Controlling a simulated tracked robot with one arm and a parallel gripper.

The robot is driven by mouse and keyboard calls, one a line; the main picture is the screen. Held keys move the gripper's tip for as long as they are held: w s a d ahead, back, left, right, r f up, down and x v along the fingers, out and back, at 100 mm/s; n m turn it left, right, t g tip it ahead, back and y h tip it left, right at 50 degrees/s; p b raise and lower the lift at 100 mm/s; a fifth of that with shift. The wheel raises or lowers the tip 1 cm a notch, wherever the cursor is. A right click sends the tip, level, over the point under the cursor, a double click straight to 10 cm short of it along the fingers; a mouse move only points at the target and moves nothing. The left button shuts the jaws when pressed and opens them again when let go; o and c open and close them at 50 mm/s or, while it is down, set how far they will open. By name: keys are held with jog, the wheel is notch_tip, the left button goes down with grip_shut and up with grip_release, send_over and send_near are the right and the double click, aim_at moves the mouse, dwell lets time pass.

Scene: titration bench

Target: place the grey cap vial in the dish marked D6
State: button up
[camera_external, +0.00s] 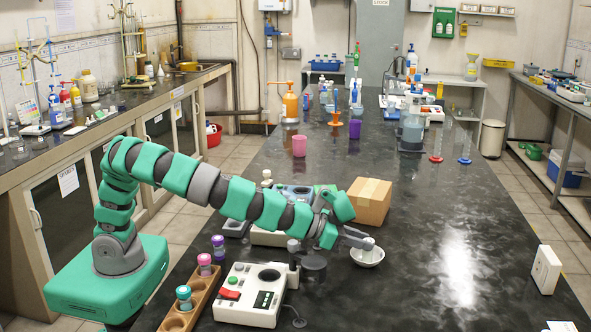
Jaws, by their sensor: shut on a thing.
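My gripper (360,240) is at the right end of my arm, just above a small white dish (368,260). It is shut on the grey cap vial (368,243), of which only the pale grey top shows clearly. The vial's lower part is hidden by the dish rim, so I cannot tell whether it touches the dish's bottom. The dish stands on the dark bench top. No marking on it is legible from here.
A wooden rack (195,298) with purple, pink and teal capped vials stands at the front left. A white instrument (250,295) is beside it. A cardboard box (368,202) stands behind my gripper. The bench to the right is mostly clear.

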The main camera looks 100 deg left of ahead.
jog(key=shift+f, duration=0.1)
jog(key=o, duration=1)
jog(key=shift+r, duration=0.2)
jog(key=p+v, duration=0.2)
jog(key=v, duration=1)
jog(key=shift+f, duration=0.1)
